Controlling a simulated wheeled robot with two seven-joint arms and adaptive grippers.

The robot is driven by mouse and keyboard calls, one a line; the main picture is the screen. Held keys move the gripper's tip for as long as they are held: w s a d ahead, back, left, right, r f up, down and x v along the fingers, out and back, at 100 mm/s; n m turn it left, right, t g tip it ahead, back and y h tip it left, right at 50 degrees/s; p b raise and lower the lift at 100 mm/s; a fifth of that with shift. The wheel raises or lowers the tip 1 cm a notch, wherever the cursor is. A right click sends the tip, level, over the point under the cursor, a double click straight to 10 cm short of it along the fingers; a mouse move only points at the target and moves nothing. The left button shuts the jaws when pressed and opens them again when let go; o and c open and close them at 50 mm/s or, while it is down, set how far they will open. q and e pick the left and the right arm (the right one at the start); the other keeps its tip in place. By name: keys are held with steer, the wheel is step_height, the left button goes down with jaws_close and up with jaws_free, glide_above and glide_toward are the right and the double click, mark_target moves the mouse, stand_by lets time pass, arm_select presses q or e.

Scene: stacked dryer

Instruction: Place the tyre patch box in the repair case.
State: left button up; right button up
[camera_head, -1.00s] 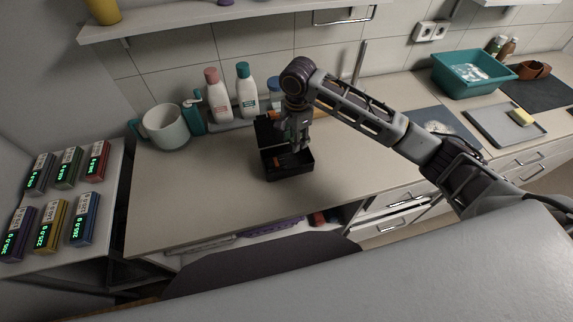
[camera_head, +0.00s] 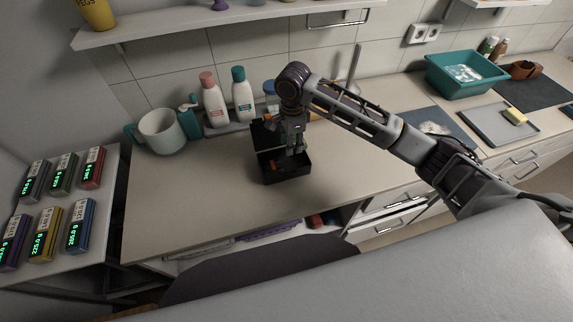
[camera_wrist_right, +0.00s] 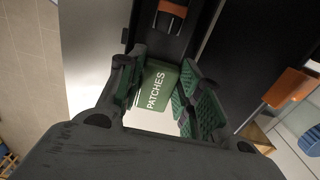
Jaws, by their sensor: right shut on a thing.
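The black repair case (camera_head: 270,178) stands open on the counter, its lid tilted up at the back. My right gripper (camera_head: 293,150) points down into the case. In the right wrist view, the green tyre patch box (camera_wrist_right: 157,88), marked PATCHES, sits between the fingers of the right gripper (camera_wrist_right: 160,95), which is shut on it. The dark case interior lies behind the box. The head view hides the box behind the gripper, and I cannot tell whether it touches the case floor. My left gripper is not in view.
An orange-and-black item (camera_wrist_right: 172,12) lies in the case, and another orange part (camera_wrist_right: 290,88) shows at the right. The counter (camera_head: 190,200) left of the case is clear.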

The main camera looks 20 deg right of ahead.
glide_above(291, 166)
steer(key=shift+f+p, duration=0.4)
steer(key=shift+f, duration=2.55)
steer(key=shift+f, duration=0.1)
steer(key=shift+f, duration=1.75)
steer(key=shift+f, duration=0.1)
steer(key=o, duration=0.6)
steer(key=shift+c, duration=0.2)
steer(key=shift+r+b, duration=0.65)
steer(key=shift+r, duration=5.45)
